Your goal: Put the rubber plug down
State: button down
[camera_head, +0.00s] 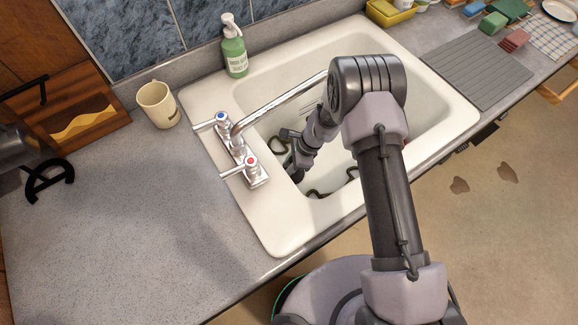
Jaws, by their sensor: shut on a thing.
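My gripper (294,171) is low inside the white sink (440,112), toward its left side, with my arm reaching over the front rim. It is shut, and its fingertips are dark and small in this view. The rubber plug cannot be told apart from the dark jaws, and my wrist hides part of the basin. Dark curved strap-like pieces (317,194) lie in the sink around the gripper. The drain cannot be made out.
A chrome tap (275,104) with two handles reaches over the basin close to my arm. A green soap bottle (234,52) and a cream mug (157,104) stand behind and left. A grey ribbed mat (472,72) lies right. The left counter (120,215) is mostly clear.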

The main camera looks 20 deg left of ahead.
jog(key=shift+f, duration=0.2)
jog(key=c, duration=1.3)
grip_release()
jog(key=shift+o, duration=0.2)
